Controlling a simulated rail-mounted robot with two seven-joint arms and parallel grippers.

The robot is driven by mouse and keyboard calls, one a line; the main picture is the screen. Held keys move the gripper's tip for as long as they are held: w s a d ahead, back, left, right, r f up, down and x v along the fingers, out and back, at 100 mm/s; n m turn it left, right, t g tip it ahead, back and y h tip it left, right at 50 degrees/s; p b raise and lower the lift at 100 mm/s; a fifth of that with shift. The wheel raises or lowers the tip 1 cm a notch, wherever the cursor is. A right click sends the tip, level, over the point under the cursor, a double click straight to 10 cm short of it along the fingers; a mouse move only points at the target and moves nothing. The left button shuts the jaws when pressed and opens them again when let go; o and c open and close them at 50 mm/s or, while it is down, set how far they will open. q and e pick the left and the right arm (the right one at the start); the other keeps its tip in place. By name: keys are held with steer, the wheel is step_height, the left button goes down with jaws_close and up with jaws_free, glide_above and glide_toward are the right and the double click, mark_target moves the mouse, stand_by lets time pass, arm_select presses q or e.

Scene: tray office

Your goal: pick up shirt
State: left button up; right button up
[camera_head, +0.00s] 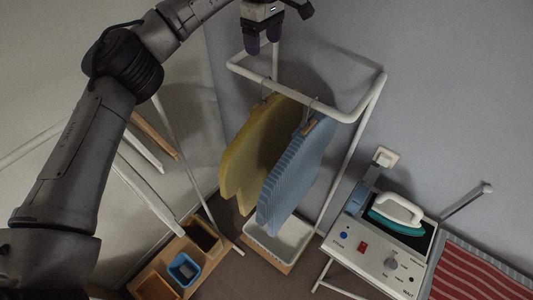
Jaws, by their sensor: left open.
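A yellow shirt (245,155) and a blue striped shirt (296,175) hang side by side on hangers from a white rack (328,106). The blue one is in front and partly covers the yellow one. My left gripper (263,46) is at the top of the picture, open and empty, above the rack's upper rail and apart from both shirts. Its fingers point down. My right gripper is not in view.
A steam iron (398,211) rests on a control unit (372,255) at the right, beside a red striped board (478,275). A white tray (290,236) lies below the shirts. A wooden organizer (152,271) with a blue bin (184,269) stands lower left.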

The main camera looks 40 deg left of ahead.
mark_target(265, 80)
arm_select(q)
step_height(265, 80, down, 7)
steer(key=shift+f+p, duration=0.1)
steer(key=shift+p, duration=0.3)
steer(key=f, duration=0.1)
steer(key=f+p, duration=0.1)
steer(key=f, duration=0.1)
steer(key=f+p, duration=0.1)
steer(key=shift+d+f, duration=0.15)
steer(key=shift+d, duration=0.1)
steer(key=shift+f, duration=0.45)
steer(key=shift+c, duration=0.3)
steer(key=shift+r, duration=0.1)
steer(key=c, duration=1.2)
